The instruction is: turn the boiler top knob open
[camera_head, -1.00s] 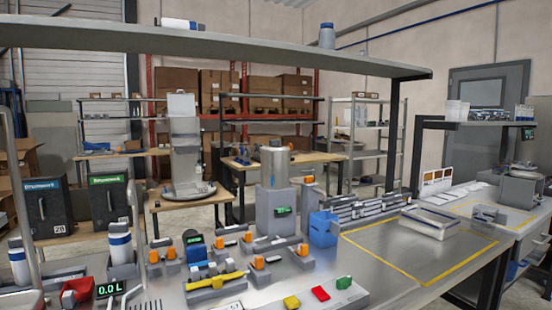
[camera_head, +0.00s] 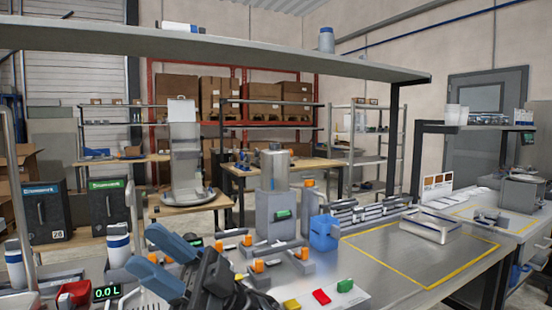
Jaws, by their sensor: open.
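A grey boxy unit with a metal cylinder on top, which looks like the boiler (camera_head: 275,200), stands at the back of the bench near the middle. It carries a small green display. An orange knob (camera_head: 309,183) sits on a grey post just to its right; I cannot tell for certain that it is the boiler top knob. My gripper (camera_head: 142,248) is in the lower left foreground, with its blue fingers spread and pointing left. It looks empty. It is well apart from the boiler and hides part of the valve row.
Several other orange knobs (camera_head: 258,266) stand on grey fittings just right of my gripper. A blue container (camera_head: 323,232) stands right of the boiler. A white-and-blue cylinder (camera_head: 118,245) is close left of my gripper. A shelf (camera_head: 220,48) spans overhead. The yellow-outlined area is mostly clear.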

